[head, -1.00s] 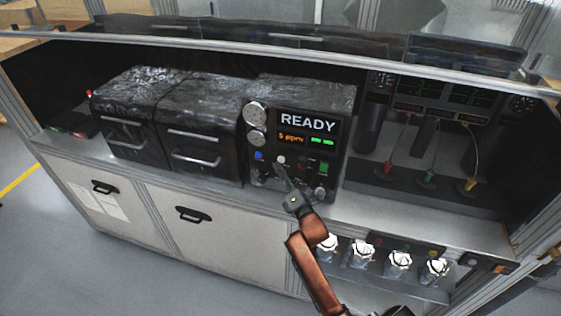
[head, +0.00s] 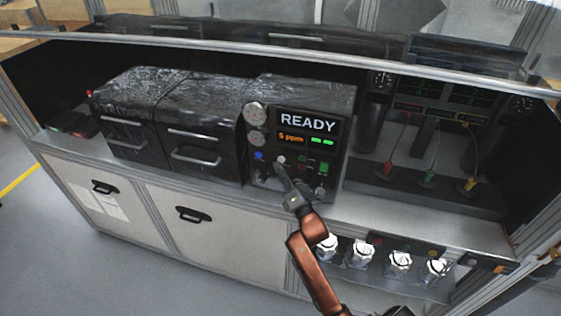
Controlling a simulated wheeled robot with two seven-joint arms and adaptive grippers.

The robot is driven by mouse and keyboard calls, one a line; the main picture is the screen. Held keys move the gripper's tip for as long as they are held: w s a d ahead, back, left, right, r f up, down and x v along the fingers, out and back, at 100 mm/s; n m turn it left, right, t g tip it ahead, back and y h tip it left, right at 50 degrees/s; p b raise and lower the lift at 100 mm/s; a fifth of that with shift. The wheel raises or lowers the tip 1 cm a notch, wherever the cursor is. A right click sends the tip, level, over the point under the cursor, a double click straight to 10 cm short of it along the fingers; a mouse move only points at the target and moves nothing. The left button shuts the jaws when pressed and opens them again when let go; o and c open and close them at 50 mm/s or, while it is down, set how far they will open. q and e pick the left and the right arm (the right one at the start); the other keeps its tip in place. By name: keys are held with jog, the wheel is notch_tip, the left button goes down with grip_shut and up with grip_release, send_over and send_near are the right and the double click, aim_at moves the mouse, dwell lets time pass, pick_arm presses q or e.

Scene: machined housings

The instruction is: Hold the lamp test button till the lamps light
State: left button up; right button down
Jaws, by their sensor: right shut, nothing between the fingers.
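The black control panel (head: 262,182) stands on the bench with a lit display (head: 308,122) reading READY and "5 ppm" in orange. Its row of buttons includes a blue one (head: 259,156), a white one (head: 281,160) and a green one (head: 324,168). No label shows which is the lamp test button. My right gripper (head: 279,170) is shut and empty, its tip just below the white button. I cannot tell whether it touches the button. Two small green bars (head: 321,140) are lit beside the orange reading. My left gripper is not in view.
Two dark drawer units (head: 205,150) stand left of the panel. On the right are red (head: 388,167), green and yellow connectors on a dark base. Several white knobs (head: 361,254) sit below the bench edge. A frame rail (head: 200,42) crosses above.

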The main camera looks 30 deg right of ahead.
jog(key=shift+w+d, duration=0.25)
jog(key=shift+d, duration=0.05)
jog(key=shift+w+d, duration=0.25)
jog(key=shift+d, duration=0.05)
dwell(0.7)
dwell(0.4)
jog(key=shift+s+a, duration=0.55)
jog(key=shift+a, duration=0.1)
jog(key=s+a, duration=0.1)
jog(key=a, duration=0.1)
jog(key=s+a+p, duration=0.1)
jog(key=s+a, duration=0.1)
jog(key=shift+s, duration=0.1)
dwell(0.3)
jog(key=shift+d, duration=0.1)
